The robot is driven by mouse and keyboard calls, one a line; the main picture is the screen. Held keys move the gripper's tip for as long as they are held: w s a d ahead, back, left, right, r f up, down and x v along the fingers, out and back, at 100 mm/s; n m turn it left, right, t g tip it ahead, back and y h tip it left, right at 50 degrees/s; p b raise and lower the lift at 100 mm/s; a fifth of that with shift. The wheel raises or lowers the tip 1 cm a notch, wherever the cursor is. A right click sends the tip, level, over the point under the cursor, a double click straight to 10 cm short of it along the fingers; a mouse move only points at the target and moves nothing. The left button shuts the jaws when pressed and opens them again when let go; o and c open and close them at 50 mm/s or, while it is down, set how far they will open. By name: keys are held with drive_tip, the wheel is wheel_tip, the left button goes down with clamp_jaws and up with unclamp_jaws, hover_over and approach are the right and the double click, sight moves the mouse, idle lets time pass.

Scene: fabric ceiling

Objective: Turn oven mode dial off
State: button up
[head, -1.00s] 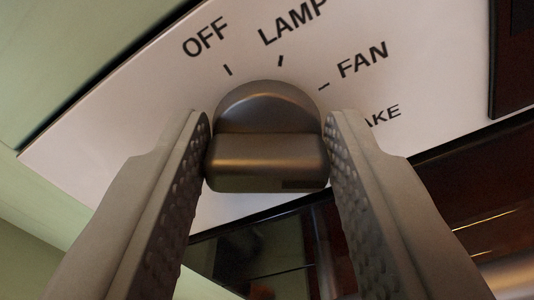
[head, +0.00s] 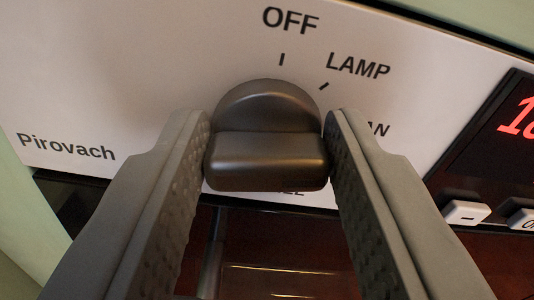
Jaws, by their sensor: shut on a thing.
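The oven mode dial (head: 266,125) is a dark grey-brown knob with a raised grip bar, on the oven's white control panel (head: 150,85). My gripper (head: 266,160) is shut on the dial, with one textured finger against each side of the bar. The OFF label (head: 290,20) and its tick are above the dial, slightly right of its middle. The LAMP label (head: 358,66) is at upper right. The FAN label (head: 378,130) is partly hidden by my right finger. Lower lettering is mostly covered. The dial's pointer mark is not visible.
A dark display with red digits (head: 515,118) is at the right, with small buttons (head: 465,213) under it. The name Pirovach (head: 66,147) is printed at the left. The dark oven door (head: 280,265) is below the panel. Pale green surfaces border the oven.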

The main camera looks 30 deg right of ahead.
drive_tip(key=n, duration=0.4)
drive_tip(key=shift+a+f+n, duration=0.1)
drive_tip(key=shift+n, duration=0.2)
drive_tip(key=n, duration=0.3)
drive_tip(key=shift+n, duration=0.4)
drive_tip(key=n, duration=0.3)
drive_tip(key=shift+a+f+n, duration=0.1)
drive_tip(key=shift+n, duration=0.2)
drive_tip(key=shift+f+n, duration=0.1)
drive_tip(key=shift+n, duration=1.7)
drive_tip(key=o, duration=1)
drive_tip(key=shift+w, duration=0.1)
drive_tip(key=shift+c, duration=0.2)
drive_tip(key=v, duration=1.7)
drive_tip(key=shift+s, duration=0.2)
